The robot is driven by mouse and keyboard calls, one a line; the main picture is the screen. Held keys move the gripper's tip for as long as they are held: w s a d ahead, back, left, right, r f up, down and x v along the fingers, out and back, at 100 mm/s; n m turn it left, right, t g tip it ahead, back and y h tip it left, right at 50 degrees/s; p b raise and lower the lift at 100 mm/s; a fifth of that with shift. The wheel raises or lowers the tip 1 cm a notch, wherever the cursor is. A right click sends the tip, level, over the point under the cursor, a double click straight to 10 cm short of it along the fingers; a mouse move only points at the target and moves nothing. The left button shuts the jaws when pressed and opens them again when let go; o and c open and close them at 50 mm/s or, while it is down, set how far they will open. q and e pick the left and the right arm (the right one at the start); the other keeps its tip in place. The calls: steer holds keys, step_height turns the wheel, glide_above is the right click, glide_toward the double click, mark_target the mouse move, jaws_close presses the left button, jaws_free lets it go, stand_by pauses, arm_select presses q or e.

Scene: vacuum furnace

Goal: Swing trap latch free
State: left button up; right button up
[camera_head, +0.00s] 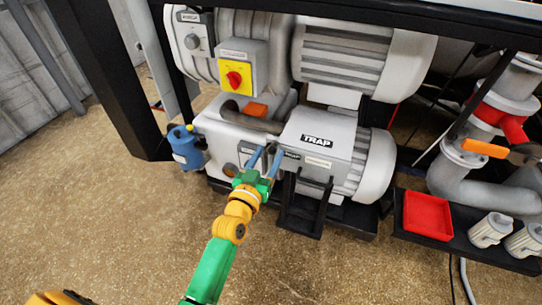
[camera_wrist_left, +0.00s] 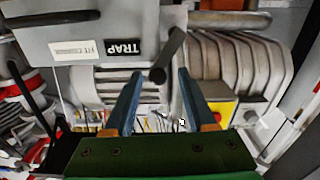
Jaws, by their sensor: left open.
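The trap housing (camera_head: 300,128), a grey box with a black TRAP label, sits low in the frame in the head view. It also fills the upper left of the left wrist view (camera_wrist_left: 80,22). A short dark lever, which looks like the trap latch (camera_wrist_left: 172,50), sticks out beside the label, slanting in the left wrist view. My left gripper (camera_head: 268,152) is at the front of the housing. Its two blue fingers (camera_wrist_left: 160,84) are apart, and the latch's lower end shows between their tips. I cannot tell whether they touch it. The latch is not clear in the head view. My right gripper is not in view.
A yellow panel with a red knob (camera_head: 235,77) is above the housing. A blue canister (camera_head: 186,147) is at its left. A red tray (camera_head: 427,215) and grey cylinders (camera_head: 490,229) lie on a black shelf at right. A black frame post (camera_head: 105,75) stands at left. Foreground floor is clear.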

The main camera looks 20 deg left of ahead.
arm_select(q)
steer(key=shift+w+d, duration=0.2)
steer(key=shift+w, duration=0.65)
jaws_close()
